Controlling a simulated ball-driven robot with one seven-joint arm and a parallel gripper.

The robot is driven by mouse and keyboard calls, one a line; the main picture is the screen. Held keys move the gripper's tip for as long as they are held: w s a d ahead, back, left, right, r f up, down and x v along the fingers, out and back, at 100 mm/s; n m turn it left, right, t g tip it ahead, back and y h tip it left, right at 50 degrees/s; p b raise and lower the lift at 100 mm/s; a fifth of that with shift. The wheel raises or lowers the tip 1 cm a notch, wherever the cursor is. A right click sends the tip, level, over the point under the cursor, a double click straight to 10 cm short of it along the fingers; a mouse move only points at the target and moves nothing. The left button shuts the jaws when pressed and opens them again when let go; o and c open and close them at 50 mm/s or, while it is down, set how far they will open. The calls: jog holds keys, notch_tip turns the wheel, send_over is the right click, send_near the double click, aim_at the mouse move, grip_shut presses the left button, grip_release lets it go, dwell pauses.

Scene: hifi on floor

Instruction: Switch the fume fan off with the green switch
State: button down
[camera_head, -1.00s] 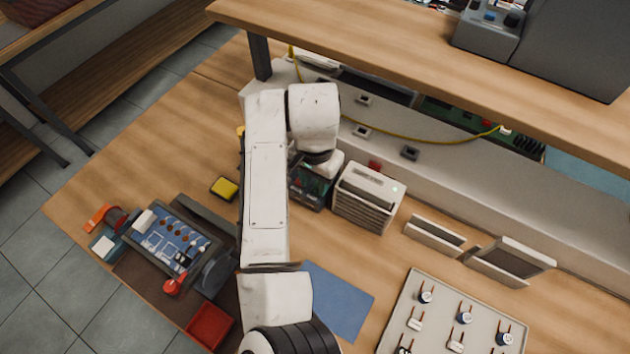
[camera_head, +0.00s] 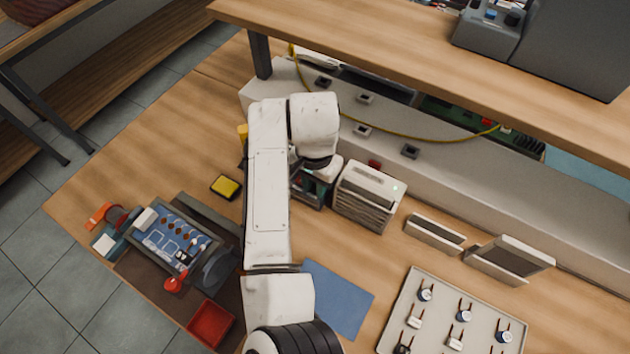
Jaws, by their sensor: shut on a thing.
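The pale box with a slatted front (camera_head: 368,196), which looks like the fume fan, stands on the bench against the back ledge. A small green light shows on its top right. My gripper (camera_head: 322,178) is at its left side, low beside a dark box with green and red parts (camera_head: 307,190). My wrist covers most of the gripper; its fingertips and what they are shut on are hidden. I cannot make out a green switch. A small red part (camera_head: 375,165) shows behind the pale box.
A yellow-topped block (camera_head: 225,187), a blue mat (camera_head: 338,300), a red tray (camera_head: 210,325) and a board fixture (camera_head: 172,240) lie around my arm. A tray of small parts (camera_head: 480,288) is at front right. The shelf (camera_head: 430,50) overhangs the back.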

jog(key=shift+r, duration=0.1)
jog(key=shift+w+d+r+g+y+p, duration=0.2)
jog(key=shift+g+y+p, duration=0.2)
jog(key=shift+g+p, duration=0.35)
jog(key=shift+w+f+g+y+p, duration=0.15)
jog(key=shift+g+y+p, duration=0.25)
jog(key=shift+g+p, duration=0.05)
jog(key=c, duration=1.2)
grip_release()
jog(key=shift+c, duration=0.2)
